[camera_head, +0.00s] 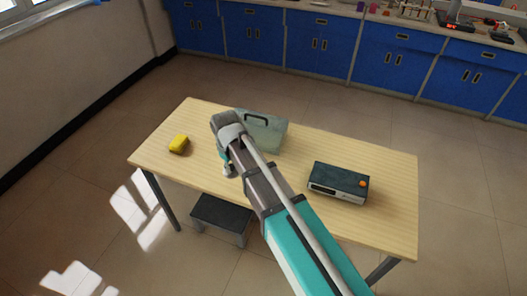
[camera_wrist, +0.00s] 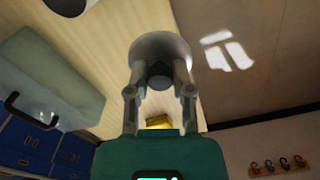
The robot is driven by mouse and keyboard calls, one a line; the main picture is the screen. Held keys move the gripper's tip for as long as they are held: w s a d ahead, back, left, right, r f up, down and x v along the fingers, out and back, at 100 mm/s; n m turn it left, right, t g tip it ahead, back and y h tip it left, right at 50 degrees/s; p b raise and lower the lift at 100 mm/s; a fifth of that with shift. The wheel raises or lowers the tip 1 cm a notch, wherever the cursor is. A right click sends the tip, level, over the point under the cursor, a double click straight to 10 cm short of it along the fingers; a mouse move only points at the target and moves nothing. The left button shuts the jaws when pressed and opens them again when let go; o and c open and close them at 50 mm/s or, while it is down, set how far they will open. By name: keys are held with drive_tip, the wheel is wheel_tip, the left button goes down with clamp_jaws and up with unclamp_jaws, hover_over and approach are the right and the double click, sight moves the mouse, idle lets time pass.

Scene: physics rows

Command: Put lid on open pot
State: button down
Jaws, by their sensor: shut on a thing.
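My gripper (camera_wrist: 159,78) is shut on a grey round piece with a wide disc, which looks like the lid (camera_wrist: 160,44). In the wrist view the lid sits between the two fingers, against the pale table. A dark round opening with a light rim, which looks like the open pot (camera_wrist: 66,5), is cut off at the top left edge of the wrist view, apart from the lid. In the head view my gripper (camera_head: 227,168) is over the left half of the table; my arm hides the pot there, and the lid cannot be made out clearly.
The wooden table (camera_head: 385,180) also bears a yellow block (camera_head: 179,144) at left, a translucent greenish box with a dark handle (camera_head: 268,133) behind my gripper, and a dark device with an orange knob (camera_head: 339,183) at right. A stool (camera_head: 220,213) stands beneath the front edge.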

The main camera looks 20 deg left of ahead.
drive_tip(key=w+d+r+m+p, duration=0.1)
drive_tip(key=w+d, duration=0.6)
drive_tip(key=d, duration=0.2)
drive_tip(key=shift+w+d+r+m, duration=0.15)
drive_tip(key=shift+w+r+m, duration=0.1)
drive_tip(key=shift+w+m, duration=0.1)
drive_tip(key=shift+f, duration=0.2)
wheel_tip(320, 180, down, 6)
drive_tip(key=b, duration=0.6)
drive_tip(key=shift+f+b, duration=0.2)
drive_tip(key=shift+b, duration=0.1)
idle(2.1)
idle(0.3)
drive_tip(key=shift+c, duration=2.1)
unclamp_jaws()
